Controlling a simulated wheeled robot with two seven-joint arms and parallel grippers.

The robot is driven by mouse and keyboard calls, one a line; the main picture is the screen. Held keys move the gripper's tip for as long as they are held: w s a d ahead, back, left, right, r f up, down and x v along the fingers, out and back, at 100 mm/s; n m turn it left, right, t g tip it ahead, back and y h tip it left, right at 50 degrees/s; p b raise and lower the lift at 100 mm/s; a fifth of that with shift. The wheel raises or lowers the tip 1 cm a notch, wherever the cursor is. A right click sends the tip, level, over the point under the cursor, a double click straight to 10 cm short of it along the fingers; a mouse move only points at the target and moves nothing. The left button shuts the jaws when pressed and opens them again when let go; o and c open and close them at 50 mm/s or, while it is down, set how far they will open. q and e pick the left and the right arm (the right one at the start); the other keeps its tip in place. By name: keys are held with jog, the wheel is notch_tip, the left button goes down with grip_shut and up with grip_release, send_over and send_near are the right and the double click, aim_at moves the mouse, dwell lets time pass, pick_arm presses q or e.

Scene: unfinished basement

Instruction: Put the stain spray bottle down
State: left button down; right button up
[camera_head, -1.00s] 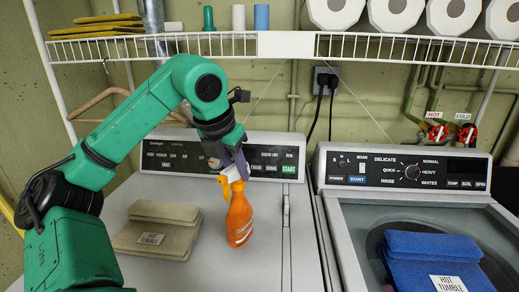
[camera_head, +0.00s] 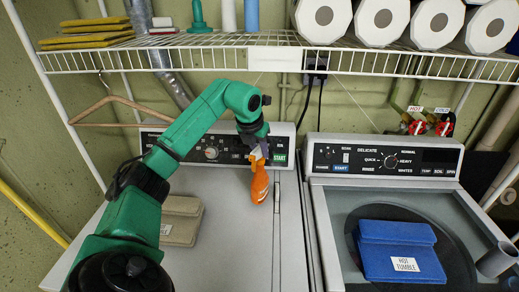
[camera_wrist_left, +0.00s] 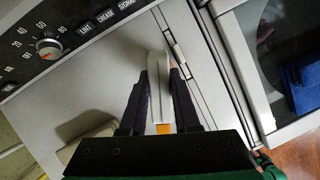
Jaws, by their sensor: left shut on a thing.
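The stain spray bottle (camera_head: 260,185) is orange with a pale spray head. In the head view it is over the back right part of the left machine's pale top (camera_head: 235,240), close to the control panel. My left gripper (camera_head: 257,156) is shut on its upper part from above. In the left wrist view the pale spray head (camera_wrist_left: 157,75) sits between the two dark fingers, with a bit of orange below. The bottle tilts slightly. I cannot tell whether its base touches the top.
A folded beige cloth (camera_head: 180,220) lies left of the bottle. The machine top in front is clear. At right is a washer with a folded blue cloth (camera_head: 400,250). A wire shelf (camera_head: 190,40) with paper rolls hangs above.

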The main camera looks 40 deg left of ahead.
pick_arm(q)
jog(key=shift+f, duration=0.9)
jog(key=c, duration=0.5)
grip_release()
jog(key=shift+s, duration=0.1)
jog(key=shift+s+r, duration=0.1)
jog(key=shift+r, duration=0.25)
jog(key=b+v, duration=0.1)
jog(key=v, duration=1)
jog(key=shift+s+r, duration=0.1)
jog(key=shift+r, duration=0.1)
jog(key=shift+f, duration=0.1)
